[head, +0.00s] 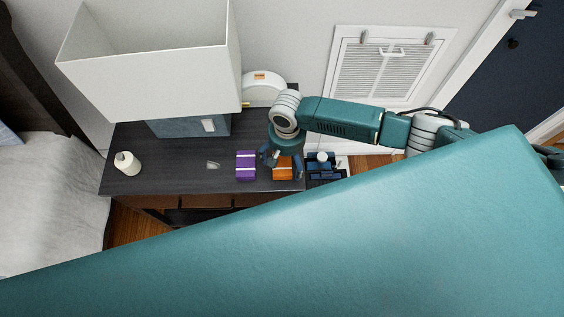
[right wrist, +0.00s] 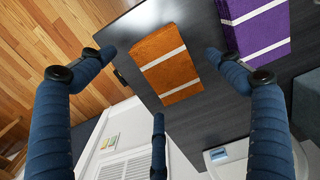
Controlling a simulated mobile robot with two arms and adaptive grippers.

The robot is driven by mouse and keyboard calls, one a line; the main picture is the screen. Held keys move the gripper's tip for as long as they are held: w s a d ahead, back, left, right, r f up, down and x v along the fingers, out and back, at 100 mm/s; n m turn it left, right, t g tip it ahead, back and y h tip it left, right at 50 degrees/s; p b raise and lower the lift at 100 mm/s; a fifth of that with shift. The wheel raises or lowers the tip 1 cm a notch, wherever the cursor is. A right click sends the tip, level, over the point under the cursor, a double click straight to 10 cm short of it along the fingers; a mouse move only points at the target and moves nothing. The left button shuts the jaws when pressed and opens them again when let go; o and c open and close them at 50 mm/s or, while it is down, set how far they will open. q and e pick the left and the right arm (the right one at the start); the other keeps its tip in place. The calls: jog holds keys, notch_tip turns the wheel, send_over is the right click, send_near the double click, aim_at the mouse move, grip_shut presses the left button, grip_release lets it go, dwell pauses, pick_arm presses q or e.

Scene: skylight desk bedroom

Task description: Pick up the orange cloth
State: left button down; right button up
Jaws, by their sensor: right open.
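The orange cloth (head: 283,174) is a folded rectangle with white stripes, lying flat near the right end of the dark dresser top. It shows whole in the right wrist view (right wrist: 165,64). My right gripper (head: 281,162) is above it, its fingers pointing down and hiding part of it in the head view. In the right wrist view, the fingers of this gripper (right wrist: 158,76) are spread wide and empty, with the cloth lying beyond them, not between gripping pads. My left gripper is not in view.
A purple folded cloth (head: 245,165) lies just left of the orange one. A lamp with a large white shade (head: 150,75), a white rounded object (head: 263,88) and a small white jar (head: 127,163) stand on the dresser (head: 180,181). Dark blue items (head: 325,172) are at its right end.

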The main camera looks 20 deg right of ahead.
aim_at(286, 162)
jog(key=shift+f, duration=1.1)
jog(key=c, duration=1.2)
jog(key=shift+c, duration=0.2)
jog(key=shift+r, duration=0.15)
notch_tip(286, 162, up, 20)
jog(key=shift+f+b, duration=0.1)
jog(key=shift+b, duration=0.7)
jog(key=shift+c, duration=0.2)
jog(key=shift+o, duration=1.3)
jog(key=shift+c, duration=0.6)
